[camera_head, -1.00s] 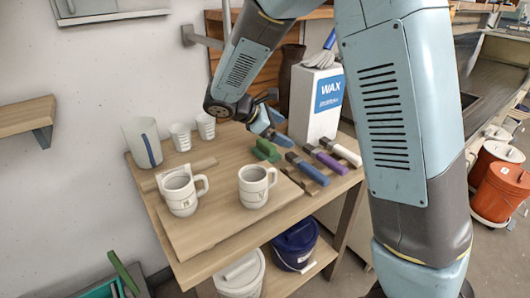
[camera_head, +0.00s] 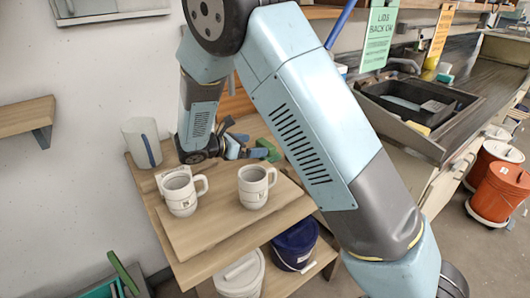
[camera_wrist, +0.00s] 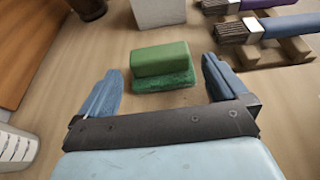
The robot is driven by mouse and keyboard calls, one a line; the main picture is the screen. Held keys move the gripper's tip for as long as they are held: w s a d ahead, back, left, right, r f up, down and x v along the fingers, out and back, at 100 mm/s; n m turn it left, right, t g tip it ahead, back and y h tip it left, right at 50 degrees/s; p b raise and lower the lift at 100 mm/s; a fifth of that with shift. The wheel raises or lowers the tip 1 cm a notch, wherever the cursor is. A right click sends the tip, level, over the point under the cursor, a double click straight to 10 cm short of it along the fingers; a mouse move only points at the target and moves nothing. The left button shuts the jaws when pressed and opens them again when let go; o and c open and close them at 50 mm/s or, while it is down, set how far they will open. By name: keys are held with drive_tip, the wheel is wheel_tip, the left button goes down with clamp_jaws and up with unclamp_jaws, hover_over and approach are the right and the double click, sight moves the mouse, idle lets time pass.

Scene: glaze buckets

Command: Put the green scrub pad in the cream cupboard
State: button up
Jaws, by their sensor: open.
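The green scrub pad (camera_wrist: 162,60) is a block with a darker, rough lower layer. It lies flat on the wooden table top. In the head view part of the pad (camera_head: 268,150) shows just right of my gripper (camera_head: 240,148). In the wrist view my gripper (camera_wrist: 161,72) is open and empty. Its two blue fingers point toward the pad from either side, with a gap on each side; I cannot tell the height between them. I cannot surely identify the cream cupboard; a pale cabinet front (camera_head: 395,160) shows below the sink, partly behind my arm.
Two cream mugs (camera_head: 181,192) (camera_head: 254,187) stand on a board near the table's front. A pale pitcher (camera_head: 142,143) stands at the left. Brushes (camera_wrist: 265,28) lie on a wooden rest right of the pad. A pale box (camera_wrist: 158,10) stands behind it. Buckets (camera_head: 295,245) sit below.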

sight(264, 144)
drive_tip(key=x, duration=0.4)
drive_tip(key=shift+w+d+r, duration=0.1)
drive_tip(key=shift+w+d, duration=0.05)
drive_tip(key=shift+w, duration=0.05)
drive_tip(key=shift+c, duration=0.3)
drive_tip(key=c, duration=0.8)
